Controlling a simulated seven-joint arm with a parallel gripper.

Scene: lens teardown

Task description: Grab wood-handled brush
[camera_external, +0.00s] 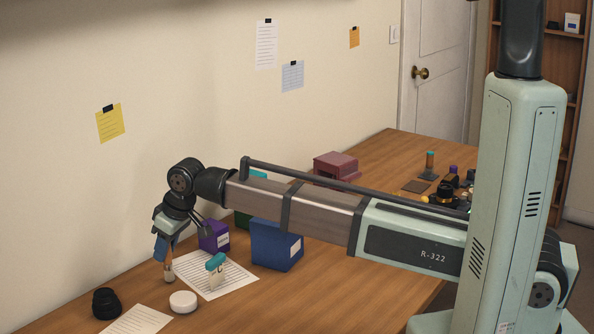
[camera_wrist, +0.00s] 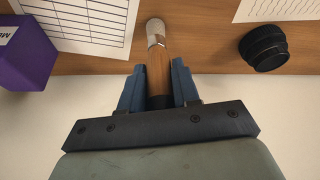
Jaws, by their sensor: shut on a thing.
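The wood-handled brush (camera_wrist: 158,70) is between the two blue fingers of my gripper (camera_wrist: 158,88) in the wrist view. Its brown handle lies between the fingers, and its pale tip points away from the gripper. In the external view my gripper (camera_external: 166,250) points down at the left part of the table, shut on the brush (camera_external: 168,271). The brush hangs roughly upright there, with its pale tip at the bottom. I cannot tell whether the tip touches the table. The upper end of the handle is hidden by the gripper.
A black lens part (camera_external: 106,303), a white round piece (camera_external: 183,302) and printed sheets (camera_external: 235,278) lie nearby. A purple box (camera_external: 214,236) and a blue box (camera_external: 276,245) stand to the right. A small teal-topped item (camera_external: 215,264) is on a sheet. The wall is close behind.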

